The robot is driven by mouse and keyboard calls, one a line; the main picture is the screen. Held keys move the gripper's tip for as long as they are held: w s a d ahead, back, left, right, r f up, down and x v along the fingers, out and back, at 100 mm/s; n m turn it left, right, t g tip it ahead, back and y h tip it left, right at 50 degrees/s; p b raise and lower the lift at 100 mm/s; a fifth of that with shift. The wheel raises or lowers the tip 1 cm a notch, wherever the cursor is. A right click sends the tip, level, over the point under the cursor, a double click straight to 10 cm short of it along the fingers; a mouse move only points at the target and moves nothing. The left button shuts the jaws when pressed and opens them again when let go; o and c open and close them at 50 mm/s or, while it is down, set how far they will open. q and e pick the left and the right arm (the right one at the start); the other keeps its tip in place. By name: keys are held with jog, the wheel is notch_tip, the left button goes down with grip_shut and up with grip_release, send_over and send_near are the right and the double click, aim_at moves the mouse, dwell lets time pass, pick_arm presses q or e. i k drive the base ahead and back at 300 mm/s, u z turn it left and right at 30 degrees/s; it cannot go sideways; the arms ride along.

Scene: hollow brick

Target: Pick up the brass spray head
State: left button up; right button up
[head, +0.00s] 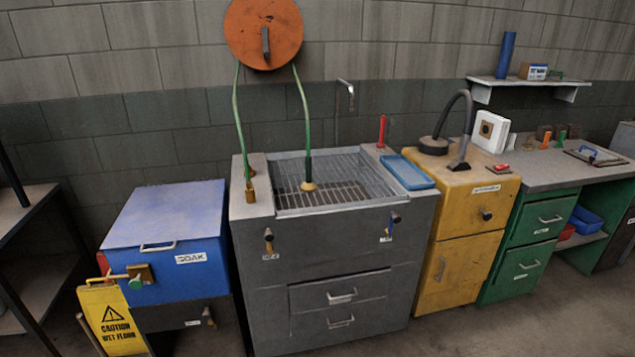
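Two green hoses hang from the orange reel (264,32) on the wall. The left hose ends in a slim brass-coloured fitting (250,192) upright on the left rim of the grey sink cabinet. The right hose ends in a dark handle (307,166) with a round, flared brass-yellow head (309,186) at its bottom. That head is over the sink's metal grate (340,194); I cannot tell if it touches it. Which of the two is the spray head is not labelled. Neither of my grippers shows in the head view.
A faucet (346,87) is behind the sink. A blue tray (408,172) and red-handled tool (382,130) are at its right. A blue box (168,240) and yellow caution sign (112,320) stand left; a yellow cabinet (466,222) stands right. Floor shows at lower right.

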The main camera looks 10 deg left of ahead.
aim_at(308, 185)
jog(key=z, duration=0.6)
jog(key=i, duration=1)
jog(key=z, duration=0.5)
jog(key=i, duration=1.25)
jog(key=u, duration=1.25)
jog(key=i, duration=0.85)
jog(key=u, duration=0.85)
